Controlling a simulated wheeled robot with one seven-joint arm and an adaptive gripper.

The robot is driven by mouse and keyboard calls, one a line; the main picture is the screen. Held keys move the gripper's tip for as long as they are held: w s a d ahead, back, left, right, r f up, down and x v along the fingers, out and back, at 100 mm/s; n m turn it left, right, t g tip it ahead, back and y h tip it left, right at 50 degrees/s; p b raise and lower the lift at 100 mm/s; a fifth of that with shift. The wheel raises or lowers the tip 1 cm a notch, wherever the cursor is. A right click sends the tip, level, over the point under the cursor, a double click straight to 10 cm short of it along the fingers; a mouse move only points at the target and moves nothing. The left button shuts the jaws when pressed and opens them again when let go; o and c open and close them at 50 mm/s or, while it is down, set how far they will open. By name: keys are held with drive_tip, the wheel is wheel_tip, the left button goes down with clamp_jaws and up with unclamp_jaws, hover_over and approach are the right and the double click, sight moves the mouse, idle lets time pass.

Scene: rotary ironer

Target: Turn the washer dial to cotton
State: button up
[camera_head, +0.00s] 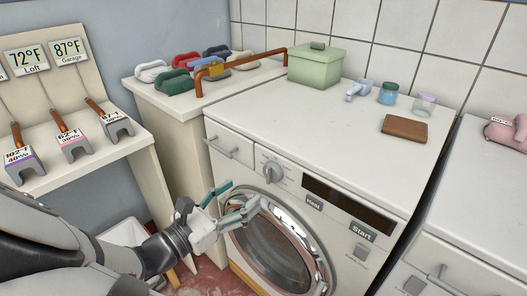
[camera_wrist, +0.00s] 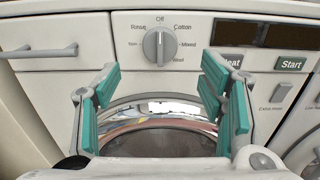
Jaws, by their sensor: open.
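The washer (camera_head: 300,110) has a round grey dial (camera_head: 272,172) on its front panel, left of the dark display. In the wrist view the dial (camera_wrist: 159,44) has its ridge upright, in line with "Off" at the top. The "Cotton" label (camera_wrist: 182,27) is at its upper right, with "Mixed" and "Wool" below that. "Rinse" is at the upper left. My gripper (camera_head: 238,197) is in front of the washer, below and left of the dial in the head view. In the wrist view its green-padded fingers (camera_wrist: 160,75) are spread apart, empty, on either side below the dial.
The round door (camera_head: 275,250) is below the dial. A drawer handle (camera_head: 222,148) is to its left; "Heat" and "Start" (camera_head: 362,231) buttons are to its right. A green box (camera_head: 316,66), a brown wallet-like item (camera_head: 404,128) and small jars stand on top.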

sight(267, 175)
drive_tip(key=b+x, duration=0.1)
drive_tip(key=x, duration=0.8)
drive_tip(key=shift+w+d, duration=0.15)
drive_tip(key=shift+w, duration=0.05)
drive_tip(key=c, duration=1.1)
